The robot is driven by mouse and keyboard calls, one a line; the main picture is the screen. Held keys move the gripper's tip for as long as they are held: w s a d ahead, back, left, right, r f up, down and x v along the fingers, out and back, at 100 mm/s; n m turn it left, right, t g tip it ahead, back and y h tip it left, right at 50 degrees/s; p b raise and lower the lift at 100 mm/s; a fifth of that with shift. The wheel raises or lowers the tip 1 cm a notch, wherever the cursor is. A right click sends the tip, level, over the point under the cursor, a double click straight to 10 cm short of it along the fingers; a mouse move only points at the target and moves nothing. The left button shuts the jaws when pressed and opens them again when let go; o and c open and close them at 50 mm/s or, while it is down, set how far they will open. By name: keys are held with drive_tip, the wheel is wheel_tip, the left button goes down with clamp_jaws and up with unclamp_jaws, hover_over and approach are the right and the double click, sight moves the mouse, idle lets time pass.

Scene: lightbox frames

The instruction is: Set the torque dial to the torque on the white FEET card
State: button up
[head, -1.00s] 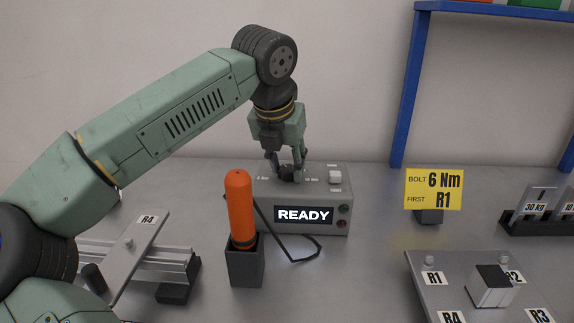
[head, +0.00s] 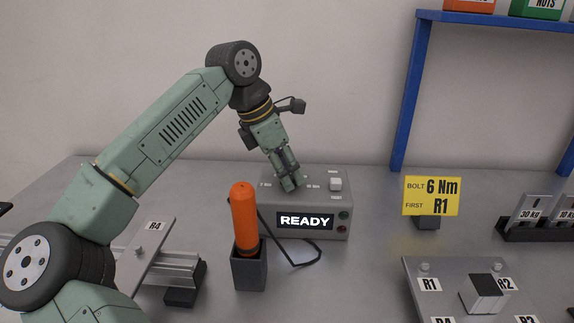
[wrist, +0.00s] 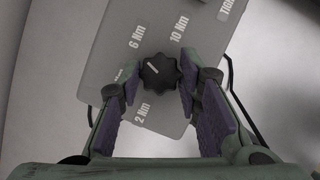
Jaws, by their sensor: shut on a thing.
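The torque dial is a black lobed knob (wrist: 160,73) with a white pointer line, on the grey READY box (head: 335,215). In the wrist view the line slants to the upper left; I cannot tell exactly which mark it meets. Labels 2 Nm, 6 Nm and 10 Nm surround it, with another partly hidden by the left finger. My gripper (head: 290,187) is tilted over the box, shut on the dial, a finger on each side, as the wrist view also shows (wrist: 159,80). A yellow card (head: 432,196) reads BOLT 6 Nm, FIRST R1. I see no white FEET card.
An orange-handled tool (head: 243,215) stands in a dark holder before the box, its black cable looping right. A white button (head: 335,184) sits on the box's top right. A plate labelled R1, R2 (head: 440,290) lies front right; an R4 plate (head: 145,255) lies left.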

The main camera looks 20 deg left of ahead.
drive_tip(key=shift+m, duration=0.6)
drive_tip(key=shift+m+g+p, duration=0.3)
drive_tip(key=o, duration=1.1)
drive_tip(key=shift+o, duration=0.2)
drive_tip(key=shift+a+r, duration=0.1)
drive_tip(key=v, duration=1.1)
drive_tip(key=shift+a+r, duration=0.2)
drive_tip(key=shift+r, duration=0.15)
drive_tip(key=shift+f, duration=0.1)
